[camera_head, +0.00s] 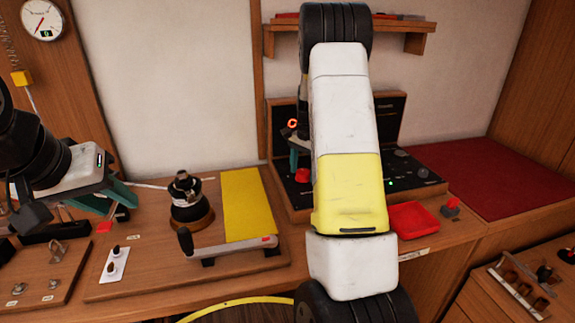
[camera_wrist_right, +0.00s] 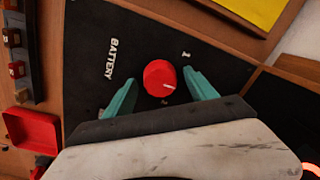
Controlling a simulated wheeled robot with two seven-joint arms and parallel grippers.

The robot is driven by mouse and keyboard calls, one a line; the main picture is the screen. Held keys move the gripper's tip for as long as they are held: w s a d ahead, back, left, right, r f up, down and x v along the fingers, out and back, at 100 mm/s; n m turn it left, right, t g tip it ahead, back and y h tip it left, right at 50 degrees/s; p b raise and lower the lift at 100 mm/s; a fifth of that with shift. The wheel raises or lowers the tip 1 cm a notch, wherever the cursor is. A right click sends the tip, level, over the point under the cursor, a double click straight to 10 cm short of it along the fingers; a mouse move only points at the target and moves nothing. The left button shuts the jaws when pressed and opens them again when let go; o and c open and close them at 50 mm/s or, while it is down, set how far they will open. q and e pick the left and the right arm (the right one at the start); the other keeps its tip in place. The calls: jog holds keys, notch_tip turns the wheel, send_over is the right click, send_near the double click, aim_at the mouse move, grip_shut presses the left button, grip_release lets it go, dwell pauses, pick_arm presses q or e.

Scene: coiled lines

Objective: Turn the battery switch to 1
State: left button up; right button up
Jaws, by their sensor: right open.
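The battery switch is a round red knob (camera_wrist_right: 158,76) on a black panel (camera_wrist_right: 85,35) lettered BATTERY. Its white pointer line points right and slightly down, between the mark 1 at upper right and a mark below that looks like a 2. My right gripper (camera_wrist_right: 160,92) is open, with its teal fingers on either side of the knob and gaps visible to both. In the head view the red knob (camera_head: 302,175) shows left of my right arm, which hides most of the gripper. My left gripper (camera_head: 122,208) is at the left above the bench, its fingers apart.
A red tray (camera_head: 413,218) lies right of my right arm. A shelf (camera_head: 405,27) hangs above the panel.

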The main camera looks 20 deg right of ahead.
jog(key=c, duration=1.4)
jog(key=shift+n, duration=0.4)
jog(key=n, duration=1.1)
jog(key=shift+w+g, duration=0.1)
jog(key=shift+g, duration=0.2)
jog(key=o, duration=1.4)
